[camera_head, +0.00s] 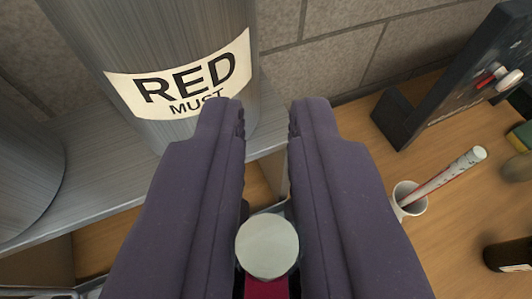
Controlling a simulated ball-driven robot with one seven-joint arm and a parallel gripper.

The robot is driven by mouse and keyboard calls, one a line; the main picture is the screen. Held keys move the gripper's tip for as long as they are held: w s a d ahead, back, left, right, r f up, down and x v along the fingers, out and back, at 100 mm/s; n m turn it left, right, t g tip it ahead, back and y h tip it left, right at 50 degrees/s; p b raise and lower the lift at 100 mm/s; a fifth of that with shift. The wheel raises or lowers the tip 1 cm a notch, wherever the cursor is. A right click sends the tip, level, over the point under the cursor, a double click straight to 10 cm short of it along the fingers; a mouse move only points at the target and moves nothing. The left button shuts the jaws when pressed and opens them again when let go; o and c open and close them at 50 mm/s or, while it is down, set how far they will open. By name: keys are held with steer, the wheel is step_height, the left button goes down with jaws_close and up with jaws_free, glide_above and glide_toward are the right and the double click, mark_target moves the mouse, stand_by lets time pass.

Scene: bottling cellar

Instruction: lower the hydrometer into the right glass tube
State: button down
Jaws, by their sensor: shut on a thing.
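My gripper (265,120) has two thick purple fingers that come up from the bottom of the view. It is shut on an upright thing with a flat round grey top and a crimson body, which I take to be the hydrometer (267,247). Its top shows between the fingers, near the bottom edge. Its lower part is cut off by the frame. I cannot make out the right glass tube; the fingers and the frame edge hide what lies below.
A steel tank labelled RED MUST (185,85) stands on a grey shelf (95,150), with another tank (25,175) at left. On the wooden bench (460,225), a white cup (409,199) holds a leaning red-striped rod (452,170). A dark panel (465,80) and dark bottle (508,256) stand right.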

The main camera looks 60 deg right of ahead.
steer(key=shift+f, duration=0.3)
